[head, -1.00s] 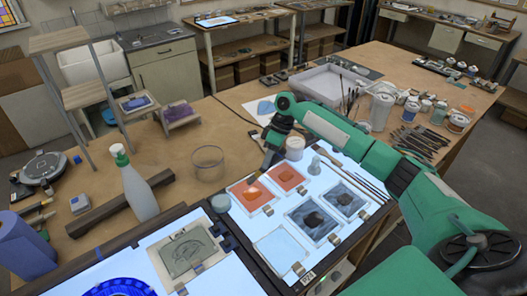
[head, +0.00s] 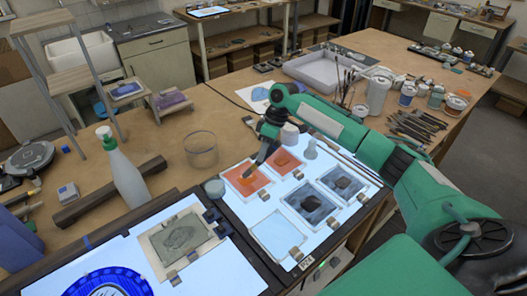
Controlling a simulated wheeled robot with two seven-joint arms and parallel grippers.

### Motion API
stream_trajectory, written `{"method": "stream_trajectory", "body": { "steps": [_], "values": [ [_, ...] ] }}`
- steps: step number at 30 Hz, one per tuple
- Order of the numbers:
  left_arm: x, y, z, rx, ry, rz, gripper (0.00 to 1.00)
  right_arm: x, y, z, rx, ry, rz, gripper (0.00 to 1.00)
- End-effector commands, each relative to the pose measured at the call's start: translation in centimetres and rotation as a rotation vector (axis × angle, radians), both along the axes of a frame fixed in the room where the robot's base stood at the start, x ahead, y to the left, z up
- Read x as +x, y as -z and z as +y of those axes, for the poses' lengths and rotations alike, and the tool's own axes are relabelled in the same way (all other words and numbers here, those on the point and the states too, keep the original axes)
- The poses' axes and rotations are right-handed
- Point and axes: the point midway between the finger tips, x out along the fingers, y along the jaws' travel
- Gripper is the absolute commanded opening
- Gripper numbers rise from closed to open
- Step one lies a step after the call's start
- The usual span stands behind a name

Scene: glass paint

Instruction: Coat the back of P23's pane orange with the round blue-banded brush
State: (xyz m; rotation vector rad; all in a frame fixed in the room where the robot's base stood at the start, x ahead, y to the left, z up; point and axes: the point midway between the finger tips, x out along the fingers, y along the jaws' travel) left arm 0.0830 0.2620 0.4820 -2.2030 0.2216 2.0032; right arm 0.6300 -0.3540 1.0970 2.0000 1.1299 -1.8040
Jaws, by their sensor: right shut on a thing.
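My right gripper (head: 266,138) is over the light table, shut on a dark brush (head: 260,158). The brush slants down to the left, its tip over or on the left orange pane (head: 241,188); contact cannot be told. The brush's band colour is too small to see. A second orange pane (head: 286,168) lies just right of it, with a darker orange patch. Two grey panes with dark patches (head: 310,203) and a pale pane (head: 277,236) lie nearer. P23's label cannot be picked out. My left gripper is not in view.
A clear glass jar (head: 200,150) and a spray bottle (head: 123,172) stand left of the light table. Paint jars (head: 407,93) and several loose tools (head: 412,128) lie beyond my right arm.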

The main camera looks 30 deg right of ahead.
Motion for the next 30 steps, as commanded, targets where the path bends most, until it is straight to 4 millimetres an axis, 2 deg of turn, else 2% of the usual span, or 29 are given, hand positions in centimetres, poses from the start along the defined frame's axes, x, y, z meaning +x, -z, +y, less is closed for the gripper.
{"method": "stream_trajectory", "body": {
  "steps": [30],
  "values": [
    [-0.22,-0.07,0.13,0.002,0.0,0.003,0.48,0.02,0.78,0.02,0.001,0.0,-0.001,0.0]
  ]
}}
